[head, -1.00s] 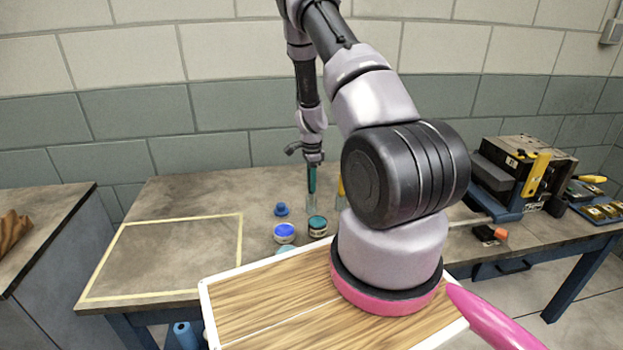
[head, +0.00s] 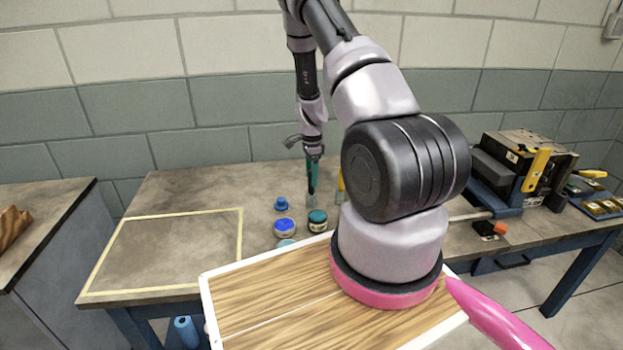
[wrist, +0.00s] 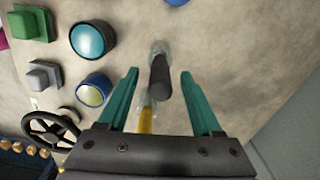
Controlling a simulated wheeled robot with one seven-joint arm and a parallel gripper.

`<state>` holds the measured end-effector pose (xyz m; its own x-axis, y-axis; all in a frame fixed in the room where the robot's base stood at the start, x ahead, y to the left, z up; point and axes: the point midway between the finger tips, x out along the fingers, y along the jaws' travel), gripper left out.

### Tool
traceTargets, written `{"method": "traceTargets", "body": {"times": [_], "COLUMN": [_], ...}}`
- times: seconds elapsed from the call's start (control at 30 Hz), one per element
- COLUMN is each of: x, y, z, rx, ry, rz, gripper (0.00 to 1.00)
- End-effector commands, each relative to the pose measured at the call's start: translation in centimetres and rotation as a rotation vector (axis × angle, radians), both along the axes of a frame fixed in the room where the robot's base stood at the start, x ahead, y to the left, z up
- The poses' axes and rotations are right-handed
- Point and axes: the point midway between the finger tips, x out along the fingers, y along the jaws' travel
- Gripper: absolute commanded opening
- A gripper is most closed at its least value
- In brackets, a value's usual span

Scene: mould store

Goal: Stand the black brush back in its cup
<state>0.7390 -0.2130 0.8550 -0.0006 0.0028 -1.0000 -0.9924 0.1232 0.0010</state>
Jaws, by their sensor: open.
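The black brush (wrist: 161,78) shows in the wrist view between the fingers of my gripper (wrist: 160,95), with clear gaps on both sides. Its far end is inside a small clear cup (wrist: 158,47), and it looks roughly upright. In the head view the dark brush (head: 311,187) shows just below my gripper (head: 313,172), over the clear cup (head: 311,201). My teal fingers are apart and touch nothing that I can see. The cup's base is hard to make out.
A yellow-handled thing (wrist: 147,117) stands close to the brush, partly hidden by my gripper. A blue jar (head: 284,227), a teal jar (head: 317,221) and a blue knob-like piece (head: 281,203) stand nearby. The taped area (head: 170,250) at left is clear.

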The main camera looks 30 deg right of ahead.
Motion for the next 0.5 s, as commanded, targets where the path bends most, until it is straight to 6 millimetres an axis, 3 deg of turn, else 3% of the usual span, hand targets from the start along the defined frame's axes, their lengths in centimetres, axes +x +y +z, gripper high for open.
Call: {"method": "traceTargets", "body": {"times": [0.3,0.5], "x": [0.1,0.1], "y": [0.1,0.0], "z": [6.4,9.0], "rx": [-0.001,0.0], "ry": [-0.005,-0.002], "rz": [0.003,0.002], "gripper": [0.66,0.66]}}
